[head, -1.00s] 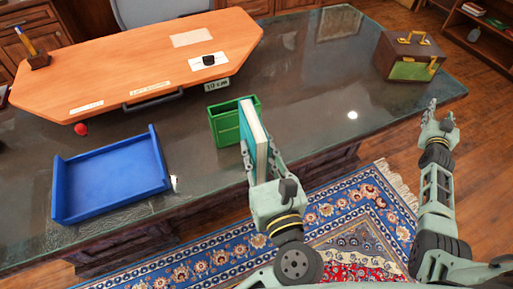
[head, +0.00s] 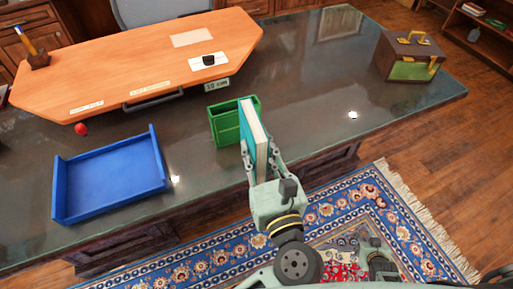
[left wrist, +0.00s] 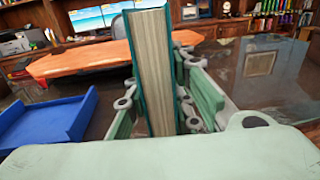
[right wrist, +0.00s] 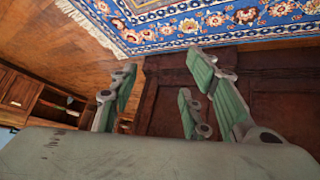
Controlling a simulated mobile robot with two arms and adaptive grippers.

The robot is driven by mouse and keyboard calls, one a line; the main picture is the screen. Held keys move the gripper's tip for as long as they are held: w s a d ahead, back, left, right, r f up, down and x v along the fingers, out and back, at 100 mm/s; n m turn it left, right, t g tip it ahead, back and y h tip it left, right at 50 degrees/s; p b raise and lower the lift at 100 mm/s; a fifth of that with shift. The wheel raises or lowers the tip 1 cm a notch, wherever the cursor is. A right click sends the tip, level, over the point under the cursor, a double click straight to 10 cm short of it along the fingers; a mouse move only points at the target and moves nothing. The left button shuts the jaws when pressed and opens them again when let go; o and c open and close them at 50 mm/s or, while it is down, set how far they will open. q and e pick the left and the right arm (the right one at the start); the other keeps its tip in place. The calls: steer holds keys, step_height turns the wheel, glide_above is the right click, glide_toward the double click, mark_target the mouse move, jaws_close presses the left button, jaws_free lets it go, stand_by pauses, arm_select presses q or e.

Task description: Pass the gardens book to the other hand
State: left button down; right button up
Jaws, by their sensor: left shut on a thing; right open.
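The book (head: 255,138) has a teal cover and pale pages; I cannot read its title. My left gripper (head: 261,160) is shut on its lower part and holds it upright, near the front edge of the desk. In the left wrist view the book's page edge (left wrist: 157,75) stands between the fingers. My right gripper (right wrist: 165,78) is open and empty in the right wrist view, with the rug and dark desk side beyond it. In the head view part of my right arm shows low, over the rug, apart from the book.
A green bin (head: 224,126) stands on the dark desk (head: 310,95) just behind the book. A blue tray (head: 110,178) is at left, an orange board (head: 130,70) behind it. A brown case (head: 405,58) is at back right. The patterned rug (head: 325,205) lies in front.

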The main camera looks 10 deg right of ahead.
steer(key=s+a+f+n+g+y, duration=0.1)
steer(key=s+a+f, duration=0.4)
steer(key=s+a, duration=0.6)
steer(key=s+a+f+n+g+y, duration=0.2)
steer(key=s+a+f+n+g, duration=0.2)
steer(key=s+a, duration=0.6)
steer(key=s+f+g, duration=0.1)
steer(key=s, duration=0.3)
steer(key=shift+s+a+f, duration=0.15)
steer(key=shift+s+a, duration=0.2)
steer(key=shift+a, duration=0.05)
